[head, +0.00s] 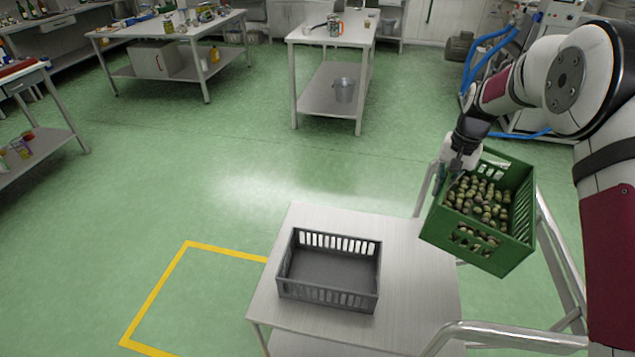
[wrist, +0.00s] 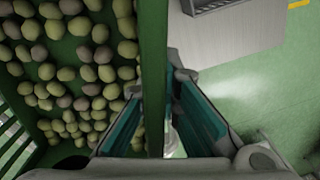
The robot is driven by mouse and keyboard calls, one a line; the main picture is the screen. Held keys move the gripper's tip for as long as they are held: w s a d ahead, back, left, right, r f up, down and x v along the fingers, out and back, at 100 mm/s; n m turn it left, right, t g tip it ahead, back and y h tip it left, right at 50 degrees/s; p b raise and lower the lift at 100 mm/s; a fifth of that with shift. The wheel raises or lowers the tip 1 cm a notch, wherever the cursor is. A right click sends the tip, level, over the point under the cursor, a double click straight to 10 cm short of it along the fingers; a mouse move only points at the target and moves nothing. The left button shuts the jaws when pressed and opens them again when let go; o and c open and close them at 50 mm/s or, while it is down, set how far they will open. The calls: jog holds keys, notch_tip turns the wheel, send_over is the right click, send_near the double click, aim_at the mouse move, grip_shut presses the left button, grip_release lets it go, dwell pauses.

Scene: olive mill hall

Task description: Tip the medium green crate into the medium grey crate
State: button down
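The green crate (head: 487,257) is in the air at the right of the head view, above the right side of the small table, tilted a little. Many olives (head: 482,200) lie in it; they also show in the wrist view (wrist: 75,75). My gripper (head: 452,172) is shut on the crate's left wall; in the wrist view the wall (wrist: 153,60) runs between the two fingers (wrist: 160,120). The grey crate (head: 329,296) stands upright and empty on the small table, left of the green crate and apart from it. Its corner shows in the wrist view (wrist: 210,6).
The small table (head: 415,265) has bare room around the grey crate. Metal rails (head: 505,335) stand at the right. A yellow floor line (head: 155,295) is at the left. Two workbenches (head: 342,28) (head: 190,32) stand farther back, with clear green floor before them.

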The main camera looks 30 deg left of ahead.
jog(key=w+a+f+m+y+b, duration=0.1)
jog(key=a+f+b, duration=0.25)
jog(key=a, duration=0.85)
jog(key=w+a+f+b, duration=0.1)
jog(key=a+f+b, duration=0.25)
jog(key=a, duration=0.95)
jog(key=shift+s+a+f+m+t+y+b, duration=0.35)
jog(key=shift+s+a+f+b, duration=1.85)
jog(key=shift+a, duration=2.55)
jog(key=shift+s+a+f+m+t+y+b, duration=0.35)
jog(key=shift+s+a+f+b, duration=1.8)
jog(key=shift+a, duration=2.6)
jog(key=shift+s+d+r+t+y+p, duration=0.8)
jog(key=shift+d+r+y, duration=0.8)
jog(key=shift+r+y, duration=2.05)
jog(key=s+d+r+t+y+b, duration=0.1)
jog(key=d+y+b, duration=0.3)
jog(key=d+b, duration=0.4)
jog(key=s+d+r+t+y+b, duration=0.2)
jog(key=s+d+y+b, duration=0.2)
jog(key=d+b, duration=0.3)
jog(key=shift+d+r+y+b, duration=0.35)
jog(key=shift+d+y+b, duration=0.1)
jog(key=shift+b, duration=0.95)
